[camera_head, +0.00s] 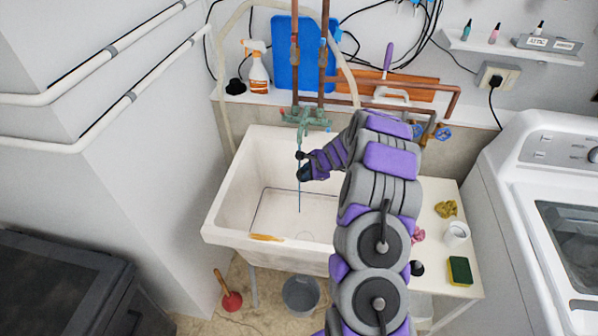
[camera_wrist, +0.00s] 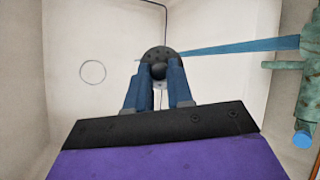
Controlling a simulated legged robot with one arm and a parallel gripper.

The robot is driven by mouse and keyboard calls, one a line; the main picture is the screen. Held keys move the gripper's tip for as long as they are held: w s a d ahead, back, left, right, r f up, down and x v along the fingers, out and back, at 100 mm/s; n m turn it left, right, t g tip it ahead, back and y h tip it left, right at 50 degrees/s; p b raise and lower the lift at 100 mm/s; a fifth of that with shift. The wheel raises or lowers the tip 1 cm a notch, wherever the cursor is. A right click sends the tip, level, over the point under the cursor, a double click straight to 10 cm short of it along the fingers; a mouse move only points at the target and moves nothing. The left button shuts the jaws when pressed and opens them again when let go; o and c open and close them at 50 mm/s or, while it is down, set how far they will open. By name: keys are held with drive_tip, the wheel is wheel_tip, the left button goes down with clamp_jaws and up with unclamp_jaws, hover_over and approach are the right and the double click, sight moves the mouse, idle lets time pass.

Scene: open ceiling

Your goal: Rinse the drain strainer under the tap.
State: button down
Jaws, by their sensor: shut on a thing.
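My gripper (camera_wrist: 160,88) is shut on the drain strainer (camera_wrist: 158,55), a dark round disc with small holes and a dark knob. In the head view, the strainer (camera_head: 300,155) shows as a small dark shape at the tip of my gripper (camera_head: 304,170), above the sink basin. The green tap (camera_head: 307,118) is mounted at the back of the sink. A thin blue water stream (camera_wrist: 235,47) runs from the tap to the strainer in the wrist view. In the head view, a thin line continues below it towards the basin floor.
A side counter (camera_head: 435,275) holds a sponge (camera_head: 460,270), a white cup (camera_head: 456,234) and a yellow cloth (camera_head: 446,209). A bucket (camera_head: 301,295) and plunger (camera_head: 229,295) stand below. A washer (camera_head: 560,190) is right.

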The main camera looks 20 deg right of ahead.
drive_tip(key=s+b, duration=0.1)
drive_tip(key=s, duration=0.1)
drive_tip(key=s+a+b, duration=0.1)
drive_tip(key=s, duration=0.1)
drive_tip(key=shift+s+a, duration=0.15)
idle(1.4)
drive_tip(key=s+a+r+p, duration=0.1)
drive_tip(key=s+r+p, duration=0.1)
drive_tip(key=s+r, duration=0.2)
drive_tip(key=shift+s+a, duration=0.15)
drive_tip(key=shift+s, duration=0.3)
